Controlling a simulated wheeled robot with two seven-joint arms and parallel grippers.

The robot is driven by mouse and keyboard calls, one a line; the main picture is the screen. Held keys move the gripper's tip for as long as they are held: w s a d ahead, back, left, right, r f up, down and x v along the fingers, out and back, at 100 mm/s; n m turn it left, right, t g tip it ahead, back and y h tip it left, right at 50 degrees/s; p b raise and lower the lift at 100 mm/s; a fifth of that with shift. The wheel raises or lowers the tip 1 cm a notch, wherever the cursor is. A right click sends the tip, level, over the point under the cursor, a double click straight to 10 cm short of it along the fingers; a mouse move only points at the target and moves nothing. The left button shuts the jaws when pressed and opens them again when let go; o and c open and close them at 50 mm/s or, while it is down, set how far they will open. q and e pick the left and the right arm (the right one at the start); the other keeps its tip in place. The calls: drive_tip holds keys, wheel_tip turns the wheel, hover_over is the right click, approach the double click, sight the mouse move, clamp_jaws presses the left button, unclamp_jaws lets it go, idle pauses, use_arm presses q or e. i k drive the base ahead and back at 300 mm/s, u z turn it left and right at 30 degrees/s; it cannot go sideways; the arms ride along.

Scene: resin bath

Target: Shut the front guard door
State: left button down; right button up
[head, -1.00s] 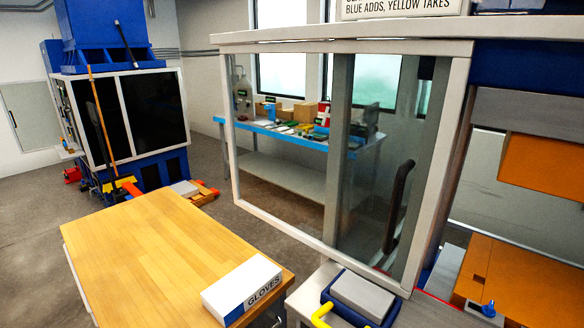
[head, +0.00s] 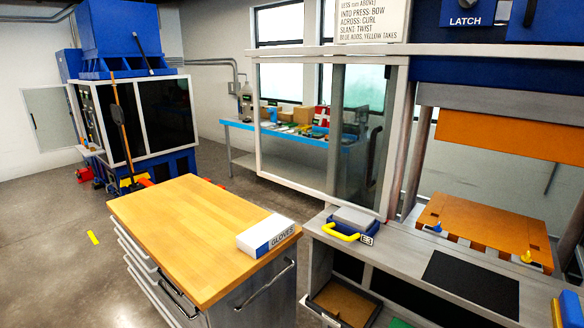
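The front guard door is a clear panel in a pale frame (head: 325,185), left of the press opening. Its dark upright handle (head: 373,155) is near the right edge of the panel. The press opening to the right is uncovered, with an orange upper block (head: 510,135) above an orange lower plate (head: 485,228). Neither of my grippers is in view.
A wood-topped drawer cabinet (head: 170,240) with a white gloves box (head: 268,236) stands in front, left of the grey press bench (head: 400,245). A grey and blue case with a yellow handle (head: 350,222) sits on the bench. Open floor (head: 60,240) lies at left.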

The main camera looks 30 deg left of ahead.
sight(404, 61)
drive_tip(key=u, duration=1.15)
drive_tip(key=i, duration=1.4)
drive_tip(key=z, duration=0.3)
